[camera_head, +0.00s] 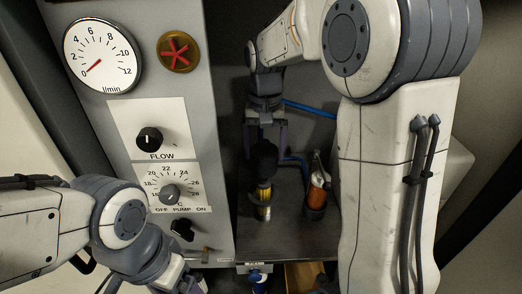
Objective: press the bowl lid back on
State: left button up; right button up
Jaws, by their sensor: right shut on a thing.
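A black domed cap (264,161), which looks like the bowl lid, is between the fingers of my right gripper (265,148). The gripper points down and is shut on the cap. Directly below it is a yellow-and-dark cylinder (264,192) with a pale metallic lower end (264,212), near the grey shelf. Whether the cap touches a bowl rim or is apart from it cannot be told. My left gripper (190,284) is only partly in view at the bottom edge, away from the cap; its fingers are not clear.
An orange bottle (317,190) with a grey top stands in a dark holder right of the cap. Blue hoses (308,108) run behind. A grey panel (222,120) with gauge (102,55), red knob (178,52) and dials borders the left. The shelf (285,240) is bare in front.

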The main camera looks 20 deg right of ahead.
aim_at(264, 175)
jog(key=shift+a+f+b, duration=0.1)
jog(key=shift+f+b, duration=2.25)
jog(key=shift+f, duration=1.2)
jog(key=shift+p, duration=0.55)
jog(key=shift+f+p, duration=0.45)
jog(key=shift+f, duration=0.15)
jog(key=shift+p, duration=0.3)
dwell(0.5)
jog(key=shift+f, duration=0.1)
jog(key=o, duration=1.1)
